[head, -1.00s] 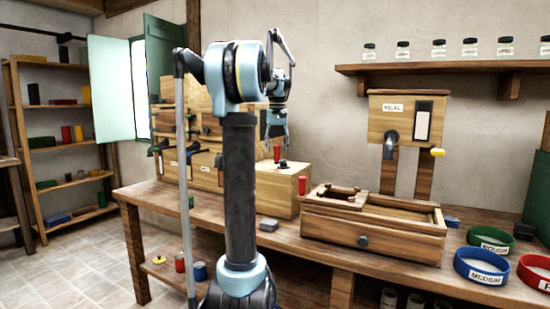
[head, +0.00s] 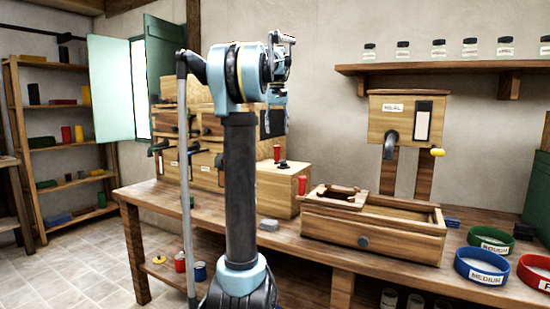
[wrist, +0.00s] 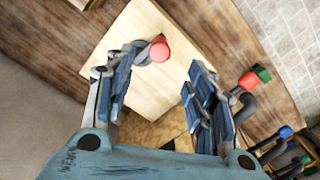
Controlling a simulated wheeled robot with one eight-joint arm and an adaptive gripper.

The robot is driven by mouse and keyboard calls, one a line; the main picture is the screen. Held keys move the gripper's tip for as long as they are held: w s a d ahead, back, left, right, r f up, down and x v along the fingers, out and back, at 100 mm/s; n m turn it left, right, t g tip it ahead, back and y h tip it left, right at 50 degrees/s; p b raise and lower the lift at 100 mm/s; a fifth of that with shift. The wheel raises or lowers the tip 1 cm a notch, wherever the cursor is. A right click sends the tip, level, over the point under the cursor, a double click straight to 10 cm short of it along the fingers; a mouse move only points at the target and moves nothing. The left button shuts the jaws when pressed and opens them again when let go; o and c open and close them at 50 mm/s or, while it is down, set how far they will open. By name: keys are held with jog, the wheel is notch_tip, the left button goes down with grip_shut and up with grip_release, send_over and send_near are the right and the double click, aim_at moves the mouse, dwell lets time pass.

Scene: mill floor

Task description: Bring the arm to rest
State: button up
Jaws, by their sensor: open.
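My arm stands upright in the middle of the head view, with its forearm folded at the top. My gripper (head: 272,130) hangs from it, pointing down, above the bench and in front of the wall. In the wrist view its two blue-padded fingers (wrist: 165,68) are spread apart with nothing held between them. Below them lies the pale top of a wooden box (wrist: 150,85). A red knob (wrist: 159,50) shows close to the left fingertip in that view; whether they touch cannot be told there.
The wooden bench (head: 290,240) carries the box (head: 275,190) with red handles and a drawer unit (head: 375,240). A meal hopper (head: 405,125) stands behind. Blue (head: 482,275), green and red rings lie at the right. A wall shelf (head: 440,67) holds several jars.

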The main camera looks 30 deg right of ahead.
jog(key=shift+r, duration=0.35)
jog(key=s+a+f+n+t, duration=0.1)
jog(key=s+a+f, duration=0.6)
jog(key=a, duration=0.4)
jog(key=s+a+f+n, duration=0.2)
jog(key=s+a+f, duration=0.3)
jog(key=a+f, duration=0.45)
jog(key=s+a+f, duration=0.3)
jog(key=s+f, duration=0.2)
jog(key=f, duration=0.3)
jog(key=s+a+f+n, duration=0.1)
jog(key=s+a+f, duration=0.3)
jog(key=s+f, duration=0.2)
jog(key=s+a+f+n+t, duration=0.1)
jog(key=s+a+f, duration=0.3)
jog(key=f, duration=0.6)
jog(key=shift+s+a+f, duration=0.15)
jog(key=shift+s+f, duration=0.1)
jog(key=shift+s, duration=0.7)
